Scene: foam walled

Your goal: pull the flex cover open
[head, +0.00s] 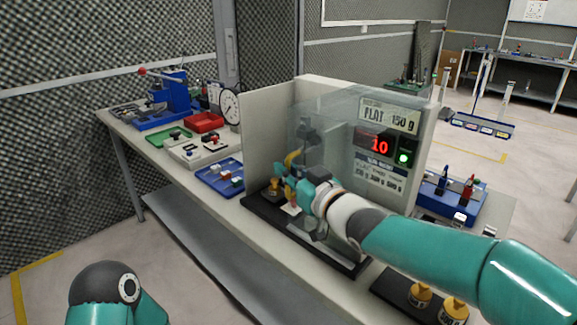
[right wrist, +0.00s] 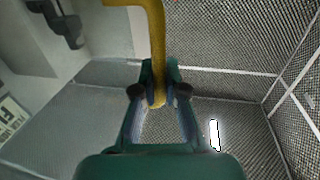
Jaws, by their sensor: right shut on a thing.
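The clear flex cover (head: 335,112) stands in front of the test rig, between its pale side walls. A yellow bent handle (head: 292,158) shows at the cover's lower left; in the right wrist view the yellow bar (right wrist: 155,40) comes down between my fingers. My right gripper (head: 284,172) is shut on this handle, and its fingertips (right wrist: 158,96) sit on either side of the bar's lower end. How the handle joins the cover is too small to tell. My left gripper is out of view; only part of my left arm shows.
The rig's panel (head: 378,147) has a red "10" display and a green light. A dark base plate (head: 330,257) lies below. A blue tray (head: 222,178), red bin (head: 204,122) and dial gauge (head: 229,106) stand left. Brass weights (head: 420,295) sit at the front right.

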